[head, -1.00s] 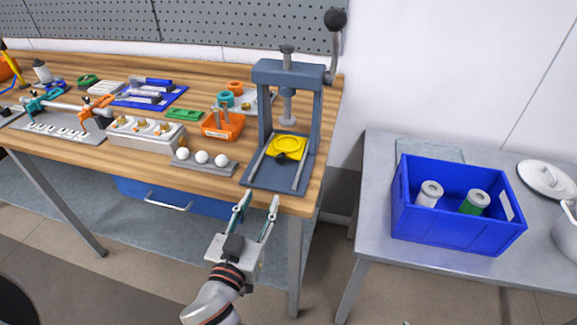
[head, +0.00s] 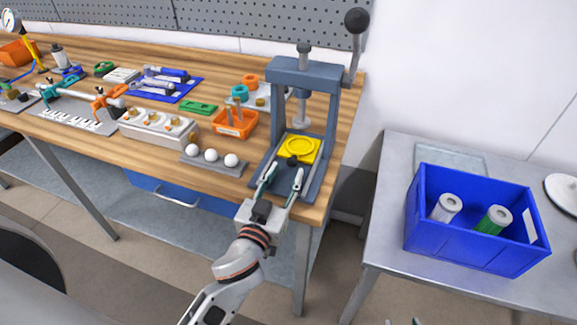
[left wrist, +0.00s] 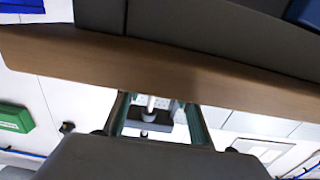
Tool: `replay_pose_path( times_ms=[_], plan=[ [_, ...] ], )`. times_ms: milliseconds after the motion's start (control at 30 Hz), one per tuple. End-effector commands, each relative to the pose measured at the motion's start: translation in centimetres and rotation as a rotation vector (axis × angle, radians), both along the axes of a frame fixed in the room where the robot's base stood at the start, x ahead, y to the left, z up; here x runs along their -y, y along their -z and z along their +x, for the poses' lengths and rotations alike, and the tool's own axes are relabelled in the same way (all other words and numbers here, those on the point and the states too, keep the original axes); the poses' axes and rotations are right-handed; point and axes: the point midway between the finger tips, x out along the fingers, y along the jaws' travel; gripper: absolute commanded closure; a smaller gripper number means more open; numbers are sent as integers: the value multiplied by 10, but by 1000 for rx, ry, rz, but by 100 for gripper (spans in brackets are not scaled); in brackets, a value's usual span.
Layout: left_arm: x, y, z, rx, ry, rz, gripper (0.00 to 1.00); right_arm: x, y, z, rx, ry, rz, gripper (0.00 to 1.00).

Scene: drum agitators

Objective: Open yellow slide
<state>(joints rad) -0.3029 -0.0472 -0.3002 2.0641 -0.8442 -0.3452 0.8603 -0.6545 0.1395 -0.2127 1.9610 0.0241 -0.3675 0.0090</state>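The yellow slide (head: 302,147) is a flat plate with a raised ring, lying in the base of the grey-blue press (head: 331,120). A black knob (head: 292,160) sits at its front edge. My left gripper (head: 283,176) is open, its two fingers apart at the front of the press base, just short of the knob; contact cannot be told. In the left wrist view, its open fingers (left wrist: 160,122) show with the wooden table edge across the picture; the slide cannot be made out there. Small dark tips at the head view's bottom edge may be my right gripper (head: 402,321).
Three white balls on a grey holder (head: 231,171) stand left of the press, by an orange bin (head: 250,125). The press lever (head: 356,52) rises at the right. A blue crate (head: 433,232) with two cylinders stands on the grey side table (head: 385,236).

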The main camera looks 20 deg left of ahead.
Motion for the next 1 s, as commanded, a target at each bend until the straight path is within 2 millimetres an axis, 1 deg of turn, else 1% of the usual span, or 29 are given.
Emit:
replay_pose_path(
  times_ms=[33, 100, 200, 333, 567, 667, 700, 733, 1000],
  plan=[
    [0, -1, 7, 1, 1, 2, 64, 0, -2, 0, 0, 0, 0, 60],
    [1, -1, 15, 2, 1, 2, 64, 0, -3, 1, 2, 0, -1, 60],
    [1, -1, 22, 1, 1, 1, 64, 0, -5, 2, 3, 0, 0, 60],
    [1, 0, 26, 0, 1, 1, 64, 0, -6, 3, 5, 1, -1, 60],
    [1, 1, 26, -1, 0, 0, 64, 0, -6, 4, 6, 0, 0, 60],
    [1, 0, 26, -1, 0, 0, 87, 0, -6, 4, 6, 0, 0, 60],
    [1, 0, 26, 0, 0, 0, 97, 0, -6, 4, 6, 0, 0, 60],
    [1, 0, 26, -1, 0, 0, 100, 0, -6, 4, 6, 0, 0, 60],
    [1, 0, 26, -1, 0, -3, 100, 0, -9, 6, 12, 0, 0, 60]
  ],
)
